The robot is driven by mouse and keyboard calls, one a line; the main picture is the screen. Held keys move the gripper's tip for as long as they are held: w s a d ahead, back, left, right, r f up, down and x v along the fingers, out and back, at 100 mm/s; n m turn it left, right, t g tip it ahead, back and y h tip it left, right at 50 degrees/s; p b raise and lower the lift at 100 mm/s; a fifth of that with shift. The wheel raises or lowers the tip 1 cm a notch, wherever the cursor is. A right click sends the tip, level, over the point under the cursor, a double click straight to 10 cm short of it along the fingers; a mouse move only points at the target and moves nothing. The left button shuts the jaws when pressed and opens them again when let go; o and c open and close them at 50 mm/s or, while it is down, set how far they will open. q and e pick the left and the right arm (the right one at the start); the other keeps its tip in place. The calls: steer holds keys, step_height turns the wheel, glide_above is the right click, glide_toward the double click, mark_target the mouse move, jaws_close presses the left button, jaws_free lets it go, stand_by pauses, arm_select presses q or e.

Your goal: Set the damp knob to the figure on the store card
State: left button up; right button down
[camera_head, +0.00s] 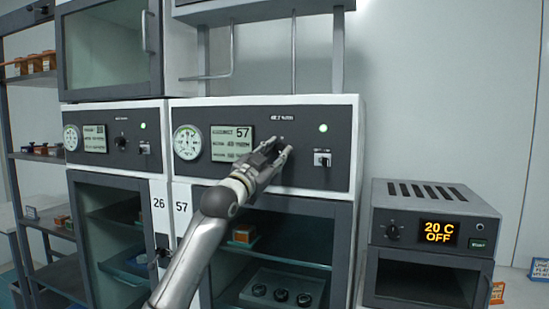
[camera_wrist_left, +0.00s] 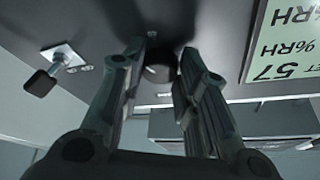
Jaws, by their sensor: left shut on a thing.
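A dark control panel (camera_head: 330,172) on the right-hand cabinet carries a round dial (camera_head: 187,142) and a pale screen (camera_head: 232,143). The screen shows a large 57; its smaller lines are too blurred to read surely. My left gripper (camera_head: 279,152) is at the panel, right of the screen, and covers most of the knob there. In the left wrist view, my left gripper (camera_wrist_left: 160,68) is shut on this dark round knob (camera_wrist_left: 159,70), one finger on each side. The knob's pointer is not readable. No legible store card shows. My right gripper is out of view.
A toggle switch (camera_head: 322,158) and a lit green lamp (camera_head: 323,128) are right of the gripper. A similar panel (camera_head: 103,135) is on the left cabinet. An oven (camera_head: 436,229) reading 20 C OFF stands at right. A small blue card (camera_head: 540,269) is at the far right.

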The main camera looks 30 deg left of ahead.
arm_select(q)
steer(key=n+y, duration=0.1)
steer(key=n, duration=0.1)
steer(key=n+y, duration=0.1)
steer(key=n, duration=0.1)
steer(key=shift+w+d+f, duration=0.1)
steer(key=shift+d+f, duration=0.05)
steer(key=shift+d, duration=0.05)
steer(key=n+y, duration=0.2)
steer(key=n, duration=0.2)
steer(key=shift+d, duration=0.15)
steer(key=n+y, duration=0.1)
steer(key=n, duration=0.1)
steer(key=n+g+y+p, duration=0.1)
steer(key=n, duration=0.2)
steer(key=shift+d+y, duration=0.15)
steer(key=shift+y, duration=0.25)
steer(key=shift+n+g+y+p, duration=0.7)
steer(key=shift+n+y+p, duration=0.25)
steer(key=shift+n, duration=1.35)
steer(key=o, duration=1)
steer(key=v, duration=1.2)
